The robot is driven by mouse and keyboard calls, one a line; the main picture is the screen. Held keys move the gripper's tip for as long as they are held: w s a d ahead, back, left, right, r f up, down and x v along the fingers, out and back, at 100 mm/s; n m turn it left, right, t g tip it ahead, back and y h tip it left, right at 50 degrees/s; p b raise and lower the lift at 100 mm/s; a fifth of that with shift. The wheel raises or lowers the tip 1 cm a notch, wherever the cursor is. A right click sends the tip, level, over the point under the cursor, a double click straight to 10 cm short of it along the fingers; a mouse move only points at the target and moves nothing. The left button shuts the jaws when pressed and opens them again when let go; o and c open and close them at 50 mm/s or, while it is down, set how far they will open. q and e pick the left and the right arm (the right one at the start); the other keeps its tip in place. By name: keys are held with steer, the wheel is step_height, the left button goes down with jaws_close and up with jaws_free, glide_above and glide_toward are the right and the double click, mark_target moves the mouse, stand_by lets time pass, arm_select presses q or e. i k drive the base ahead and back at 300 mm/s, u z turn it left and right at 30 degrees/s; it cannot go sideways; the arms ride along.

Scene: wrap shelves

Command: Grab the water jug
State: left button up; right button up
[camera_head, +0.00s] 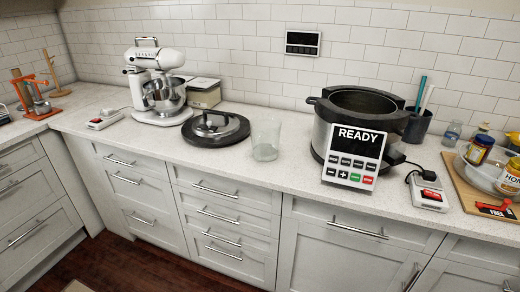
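A clear, see-through jug (265,138) stands upright on the white counter, near its front edge. It is between the round dark lid on its left and the large cooker on its right. I see no lid or handle clearly on it, and I cannot tell whether it holds water. Neither of my grippers shows in the head view.
A dark lid (216,128) lies left of the jug. A cooker (358,125) with a "READY" panel stands on its right. A white stand mixer (155,80) is farther left. A board (475,190) with a bowl and jars is at far right. Counter in front of the jug is clear.

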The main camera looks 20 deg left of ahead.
mark_target(264, 141)
steer(key=z, duration=0.2)
steer(key=i, duration=1.05)
steer(key=u, duration=0.35)
